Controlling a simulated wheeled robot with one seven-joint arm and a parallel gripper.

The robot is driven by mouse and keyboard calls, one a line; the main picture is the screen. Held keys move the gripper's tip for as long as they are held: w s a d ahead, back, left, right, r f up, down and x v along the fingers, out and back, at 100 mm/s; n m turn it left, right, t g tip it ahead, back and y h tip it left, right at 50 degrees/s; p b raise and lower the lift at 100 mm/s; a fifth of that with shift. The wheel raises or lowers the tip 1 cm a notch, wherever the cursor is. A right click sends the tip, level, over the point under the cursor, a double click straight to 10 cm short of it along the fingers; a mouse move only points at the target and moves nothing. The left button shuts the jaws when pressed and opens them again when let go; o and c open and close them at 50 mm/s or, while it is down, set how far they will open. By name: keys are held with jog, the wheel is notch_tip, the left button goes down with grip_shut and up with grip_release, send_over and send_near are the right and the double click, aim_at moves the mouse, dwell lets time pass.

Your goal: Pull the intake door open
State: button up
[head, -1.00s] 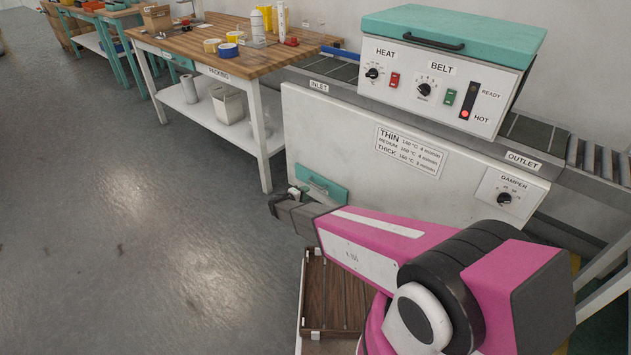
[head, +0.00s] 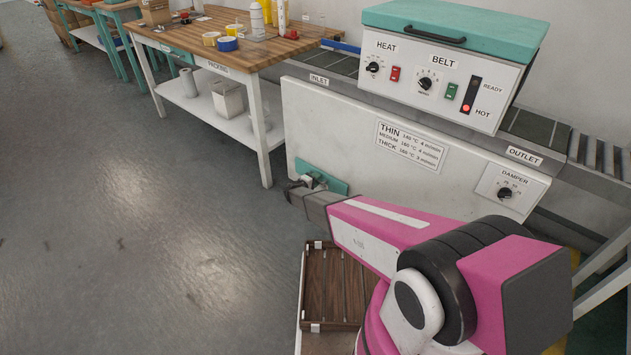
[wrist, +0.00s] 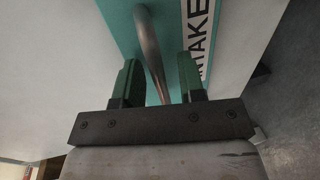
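The intake door (head: 333,185) is a small teal panel low on the left of the white machine front, and it looks closed. In the wrist view the teal door (wrist: 122,30) fills the upper middle, with a white label reading "...TAKE" (wrist: 197,25). Its metal bar handle (wrist: 150,50) runs between the two dark green fingers of my gripper (wrist: 158,78). The fingers are open, with gaps beside the bar. In the head view my gripper (head: 310,181) is in front of the door and hides part of it and its handle.
A wooden tray (head: 335,290) lies below my arm. The packing table (head: 215,66) stands left of the machine, with a leg near the door. Grey floor (head: 150,230) left of the door is clear. A control box (head: 440,75) with a teal lid sits on top.

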grip_shut()
